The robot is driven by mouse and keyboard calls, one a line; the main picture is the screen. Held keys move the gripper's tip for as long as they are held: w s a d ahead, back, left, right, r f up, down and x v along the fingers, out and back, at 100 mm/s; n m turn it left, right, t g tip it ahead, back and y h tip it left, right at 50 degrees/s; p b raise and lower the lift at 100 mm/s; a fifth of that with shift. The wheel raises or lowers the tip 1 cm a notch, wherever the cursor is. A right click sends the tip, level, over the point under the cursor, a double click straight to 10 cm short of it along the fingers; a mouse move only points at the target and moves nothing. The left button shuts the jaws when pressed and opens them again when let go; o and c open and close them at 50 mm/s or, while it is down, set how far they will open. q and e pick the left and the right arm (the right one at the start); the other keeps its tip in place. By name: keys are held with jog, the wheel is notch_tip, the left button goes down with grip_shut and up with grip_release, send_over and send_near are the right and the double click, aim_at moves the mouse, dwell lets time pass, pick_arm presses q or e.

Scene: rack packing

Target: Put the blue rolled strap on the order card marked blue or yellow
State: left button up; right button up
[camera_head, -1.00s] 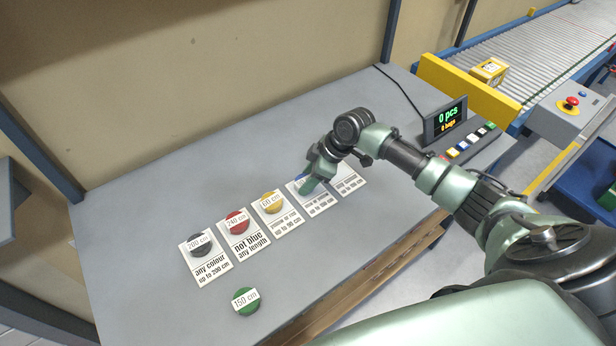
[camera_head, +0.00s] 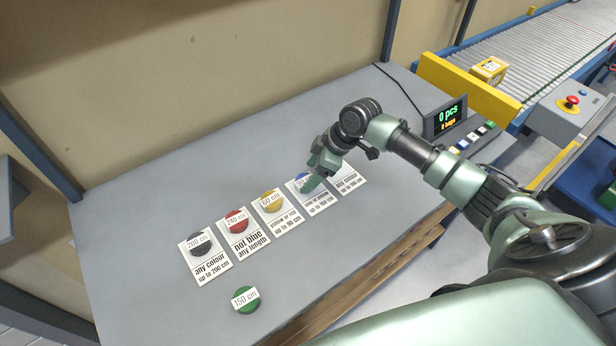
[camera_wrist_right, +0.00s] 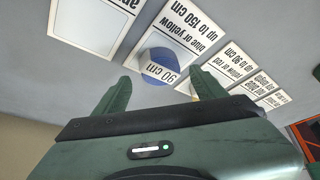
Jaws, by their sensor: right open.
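The blue rolled strap (camera_head: 301,180), labelled 90 cm, lies on the order card marked blue or yellow (camera_head: 318,203). In the right wrist view the blue strap (camera_wrist_right: 160,62) sits within the white area of that card (camera_wrist_right: 197,30). My right gripper (camera_head: 311,186) is over the strap's right side and hides part of it. In the right wrist view its two green fingers (camera_wrist_right: 158,92) are spread apart, with the strap beyond and between their tips and nothing held. My left gripper is not in view.
To the left, cards hold a yellow strap (camera_head: 272,202), a red strap (camera_head: 237,222) and a black strap (camera_head: 200,244). A green strap (camera_head: 246,299) lies on the bare table in front. An empty card (camera_head: 347,179) is at the right. A display (camera_head: 446,117) reads 0 pcs.

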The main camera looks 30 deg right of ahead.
jog(key=v, duration=0.9)
jog(key=shift+r+b, duration=0.25)
jog(key=shift+b, duration=0.2)
jog(key=shift+s+d, duration=0.1)
